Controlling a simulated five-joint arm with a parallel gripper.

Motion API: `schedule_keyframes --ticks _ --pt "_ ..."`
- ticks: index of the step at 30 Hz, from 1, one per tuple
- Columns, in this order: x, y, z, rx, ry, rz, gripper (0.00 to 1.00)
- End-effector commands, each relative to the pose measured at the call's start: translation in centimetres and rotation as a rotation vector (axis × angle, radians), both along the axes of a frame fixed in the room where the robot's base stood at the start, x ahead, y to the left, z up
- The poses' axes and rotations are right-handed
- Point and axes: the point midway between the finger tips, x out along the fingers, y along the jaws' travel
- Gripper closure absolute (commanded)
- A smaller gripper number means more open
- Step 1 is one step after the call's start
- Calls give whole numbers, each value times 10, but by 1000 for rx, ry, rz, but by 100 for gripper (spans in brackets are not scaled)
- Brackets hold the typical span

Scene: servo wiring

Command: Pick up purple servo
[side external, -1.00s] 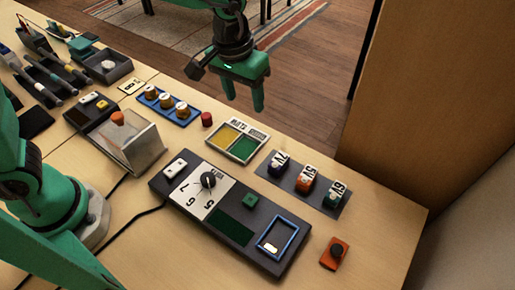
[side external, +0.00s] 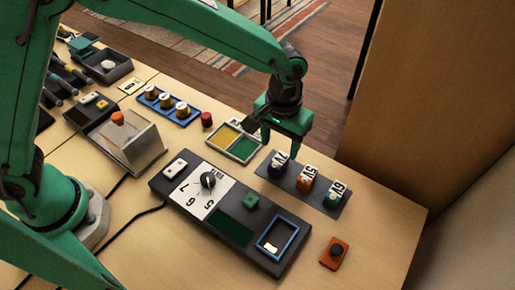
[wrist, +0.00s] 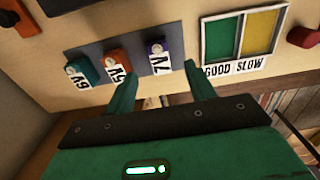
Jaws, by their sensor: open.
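The purple servo (side external: 276,167), labelled 7V, stands at the left end of a dark grey mat in a row with an orange servo (side external: 306,179) labelled 5V and a green servo (side external: 336,194) labelled 6V. In the wrist view the purple servo (wrist: 157,50) lies beyond and between my two fingertips, with its white label toward me. My gripper (side external: 280,142) is open and empty, just above and behind the purple servo in the side view. In the wrist view my gripper's (wrist: 158,78) fingers are spread to either side of the label. I cannot tell whether they touch it.
A two-part tray (side external: 245,149), yellow and green, labelled GOOD and SLOW, stands close left of the purple servo. A dark test panel (side external: 225,228) with a dial and blue frame lies in front. An orange block with a black knob (side external: 334,253) sits at the right.

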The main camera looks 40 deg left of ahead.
Motion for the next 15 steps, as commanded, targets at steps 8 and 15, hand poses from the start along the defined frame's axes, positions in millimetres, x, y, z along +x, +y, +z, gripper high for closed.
schedule_keyframes --ticks 8,15 --pt "0 0 -12 0 -1 0 45" --pt "1 0 -22 1 1 0 45"
